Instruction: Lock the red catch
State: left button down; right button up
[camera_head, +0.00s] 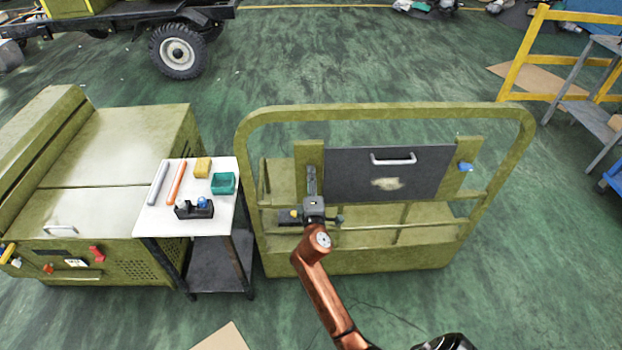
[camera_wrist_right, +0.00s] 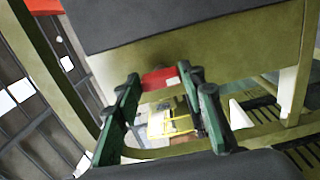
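A dark panel (camera_head: 375,174) with a white handle sits in the olive chassis frame (camera_head: 478,225). My right gripper (camera_head: 311,182) is at the panel's left post. It hides part of that post, and no red catch shows there in the head view. In the right wrist view my right gripper (camera_wrist_right: 160,75) has its dark green fingers apart. A small red piece (camera_wrist_right: 160,78) shows between the fingertips, below an olive bar; I cannot tell whether it is the catch. Another red patch (camera_wrist_right: 42,5) is cut off at the top left. My left gripper is not in view.
A blue catch (camera_head: 466,167) is on the panel's right post. A small white-topped table (camera_head: 151,219) with tools and a green box stands left of the frame, beside an olive cabinet (camera_head: 120,140). A yellow rail (camera_head: 525,55) stands at the right. Open floor lies behind.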

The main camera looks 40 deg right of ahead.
jog(key=o, duration=0.4)
jog(key=v, duration=0.7)
jog(key=shift+s+a, duration=0.1)
jog(key=shift+s, duration=0.15)
jog(key=shift+f, duration=0.1)
